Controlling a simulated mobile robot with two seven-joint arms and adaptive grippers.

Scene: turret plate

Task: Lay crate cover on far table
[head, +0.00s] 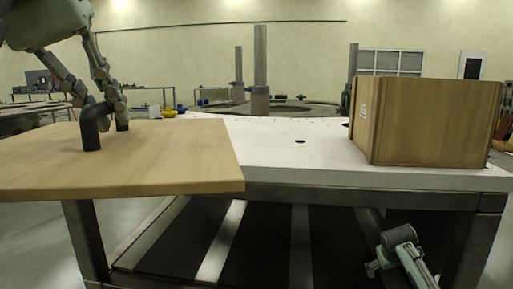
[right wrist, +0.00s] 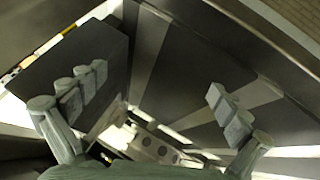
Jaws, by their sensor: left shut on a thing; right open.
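The crate cover (head: 190,165) is a flat light-wood board with a dark arched handle (head: 91,130), at the left in the head view. My left gripper (head: 108,110) is shut on that handle from above. The cover is roughly level and overlaps the left part of the white-topped table (head: 290,150), its near edge in front of the table's edge. I cannot tell whether it touches the tabletop. My right gripper (right wrist: 155,105) is open and empty in the right wrist view, its fingers wide apart. Part of my right arm shows low at the right in the head view.
A wooden crate (head: 420,122) stands on the table's right end; its inside is hidden. Below is a dark slatted shelf (head: 255,245). Posts (head: 260,70) and other benches stand farther back.

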